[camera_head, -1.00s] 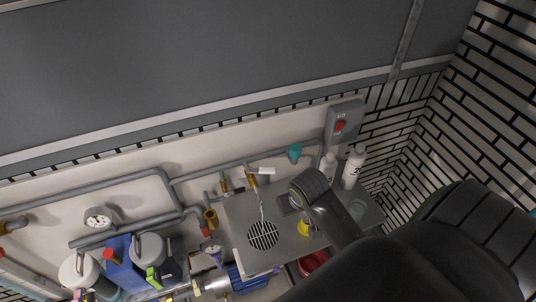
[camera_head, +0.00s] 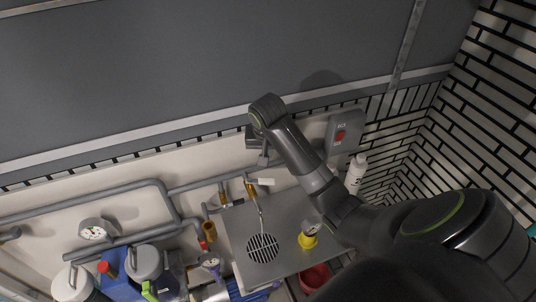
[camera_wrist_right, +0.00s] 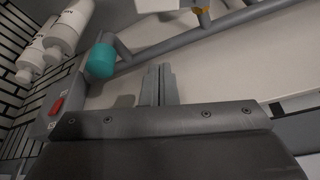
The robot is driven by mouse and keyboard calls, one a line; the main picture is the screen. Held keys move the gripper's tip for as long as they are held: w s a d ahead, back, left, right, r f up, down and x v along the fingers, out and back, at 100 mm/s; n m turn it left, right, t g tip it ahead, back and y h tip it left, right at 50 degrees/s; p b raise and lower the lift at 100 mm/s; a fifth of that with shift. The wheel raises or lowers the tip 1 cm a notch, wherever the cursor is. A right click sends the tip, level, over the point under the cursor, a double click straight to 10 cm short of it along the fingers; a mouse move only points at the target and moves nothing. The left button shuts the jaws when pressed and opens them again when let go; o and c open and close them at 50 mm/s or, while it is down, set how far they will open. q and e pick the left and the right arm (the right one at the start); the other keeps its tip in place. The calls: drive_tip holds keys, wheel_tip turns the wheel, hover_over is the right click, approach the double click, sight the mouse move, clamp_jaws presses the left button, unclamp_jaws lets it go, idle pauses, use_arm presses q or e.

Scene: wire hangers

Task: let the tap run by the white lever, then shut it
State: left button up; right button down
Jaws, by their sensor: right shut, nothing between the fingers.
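The white lever (camera_head: 265,181) sits on the brass tap (camera_head: 251,190) on the back wall. A white block at the top edge of the right wrist view (camera_wrist_right: 157,5) looks like this lever, cut off by the frame. A thin pale line (camera_head: 260,213) runs from the tap down to the round drain grille (camera_head: 262,247); I cannot tell whether it is water. My right gripper (camera_head: 263,160) is above the lever in the head view, apart from it. Its fingers (camera_wrist_right: 158,84) are shut and empty in the right wrist view. My left gripper is not in view.
A grey box with a red button (camera_head: 341,135) and a white bottle (camera_head: 356,172) are at right. A teal cap (camera_wrist_right: 101,60) is near the fingers. Grey pipes (camera_head: 110,193) run along the wall. A yellow-based item (camera_head: 308,240) stands on the steel counter (camera_head: 285,222).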

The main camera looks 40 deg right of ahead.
sight(261, 181)
wheel_tip(261, 181, down, 6)
drive_tip(key=s+a+p, duration=0.1)
drive_tip(key=p, duration=0.3)
drive_tip(key=shift+s, duration=0.3)
drive_tip(key=shift+f, duration=0.15)
drive_tip(key=shift+w, duration=0.15)
